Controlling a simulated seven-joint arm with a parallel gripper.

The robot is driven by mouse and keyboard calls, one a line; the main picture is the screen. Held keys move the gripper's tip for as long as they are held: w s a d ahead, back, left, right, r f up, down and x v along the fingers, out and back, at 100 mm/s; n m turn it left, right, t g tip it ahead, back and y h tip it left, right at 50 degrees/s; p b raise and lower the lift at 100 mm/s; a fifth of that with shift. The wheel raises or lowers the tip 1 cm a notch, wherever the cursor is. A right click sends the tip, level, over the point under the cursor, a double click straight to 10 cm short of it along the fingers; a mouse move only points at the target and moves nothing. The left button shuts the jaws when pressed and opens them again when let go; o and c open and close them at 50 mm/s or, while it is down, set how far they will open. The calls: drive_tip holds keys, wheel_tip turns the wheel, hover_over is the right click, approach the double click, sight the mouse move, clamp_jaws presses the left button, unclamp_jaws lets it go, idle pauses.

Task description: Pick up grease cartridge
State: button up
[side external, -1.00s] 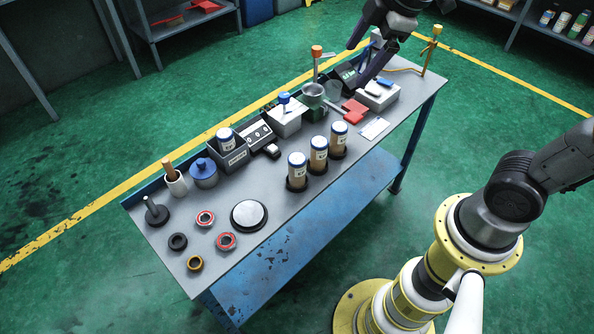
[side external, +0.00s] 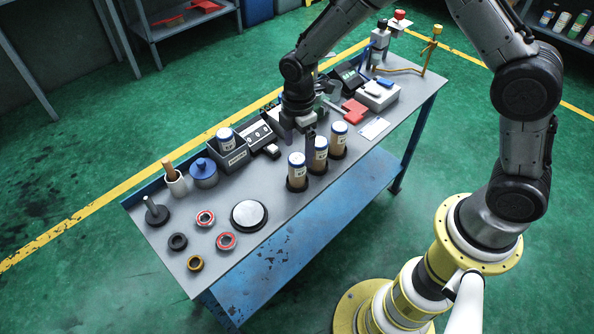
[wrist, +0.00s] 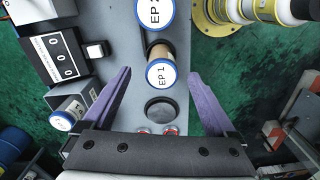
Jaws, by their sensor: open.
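Three upright grease cartridges with blue-rimmed white caps stand in a row in dark round holders. The front-left one (side external: 297,172) appears as the cartridge marked EP 1 in the wrist view (wrist: 161,74). The middle one (side external: 320,160) appears marked EP 2 (wrist: 154,12). The third (side external: 338,140) stands behind. Another capped cartridge (side external: 225,138) sits in a grey bin (side external: 236,157). My gripper (side external: 298,142) is open and empty, low above the bench by the row. In the wrist view its fingertips (wrist: 159,76) spread on either side of EP 1, not visibly touching it.
A dark switch box (side external: 256,133) stands behind. A red part (side external: 354,110) and a white box (side external: 377,95) lie to the right.

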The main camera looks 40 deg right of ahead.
sight(298, 170)
drive_tip(key=f, duration=0.8)
drive_tip(key=shift+s+a+f, duration=0.1)
drive_tip(key=shift+a+f, duration=0.15)
drive_tip(key=shift+f, duration=0.05)
clamp_jaws()
drive_tip(key=shift+r, duration=0.15)
